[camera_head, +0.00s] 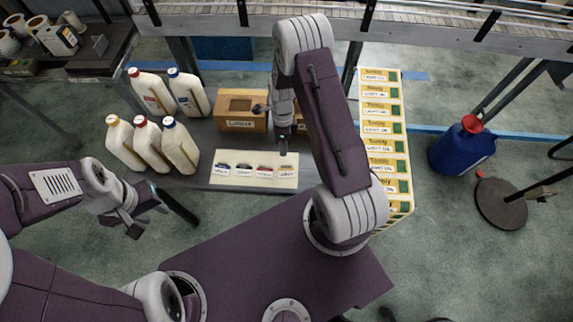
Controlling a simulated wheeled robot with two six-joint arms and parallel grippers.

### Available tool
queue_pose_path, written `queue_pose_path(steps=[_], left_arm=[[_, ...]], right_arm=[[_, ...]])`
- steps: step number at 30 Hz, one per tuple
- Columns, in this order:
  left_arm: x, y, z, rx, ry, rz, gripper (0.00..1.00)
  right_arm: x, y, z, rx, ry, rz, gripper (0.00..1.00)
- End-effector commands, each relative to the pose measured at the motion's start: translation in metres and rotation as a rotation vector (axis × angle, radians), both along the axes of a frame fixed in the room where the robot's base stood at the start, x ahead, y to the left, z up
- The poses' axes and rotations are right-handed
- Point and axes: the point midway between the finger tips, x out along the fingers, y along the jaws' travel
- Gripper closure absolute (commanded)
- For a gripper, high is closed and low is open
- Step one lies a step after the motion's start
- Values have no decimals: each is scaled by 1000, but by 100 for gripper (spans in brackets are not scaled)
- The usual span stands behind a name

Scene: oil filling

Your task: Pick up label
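Several small white labels with dark tops lie in a row on a cream board (228,160) on the grey table. The rightmost label (286,174) sits near the board's right edge. My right gripper (284,150) points down just above and behind this label. Its fingers look narrow and edge-on, so I cannot tell whether they are open or whether they touch anything. My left gripper (130,228) hangs over the floor in front of the table's left end, away from the labels. Its finger opening is too small to make out.
Several cream jugs (148,145) with coloured caps stand on the table's left side. A wooden box (240,108) stands behind the board. Yellow labelled cartons (381,107) line up to the right of my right arm. A blue container (462,148) stands on the floor at right.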

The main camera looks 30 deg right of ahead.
Motion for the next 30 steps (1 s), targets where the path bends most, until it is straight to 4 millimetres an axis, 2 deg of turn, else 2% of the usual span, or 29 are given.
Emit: queue_pose_path(steps=[2, 9, 14, 19, 22, 30], left_arm=[[0, 0, 0, 0, 0, 0, 64], [0, 0, 9, 0, 0, 0, 64], [0, 0, 10, 0, 0, 0, 64], [0, 0, 23, 0, 0, 0, 64], [0, 0, 24, 0, 0, 0, 64], [0, 0, 23, 0, 0, 0, 64]], right_arm=[[-1, 0, -2, 0, 1, 0, 86], [-6, 3, -35, 0, 2, 0, 86], [-6, 3, -40, 0, 0, 1, 86], [-13, 3, -66, 1, 4, 0, 86], [-14, 3, -83, 0, 1, 1, 86], [-14, 4, -90, -2, -2, 1, 86]])
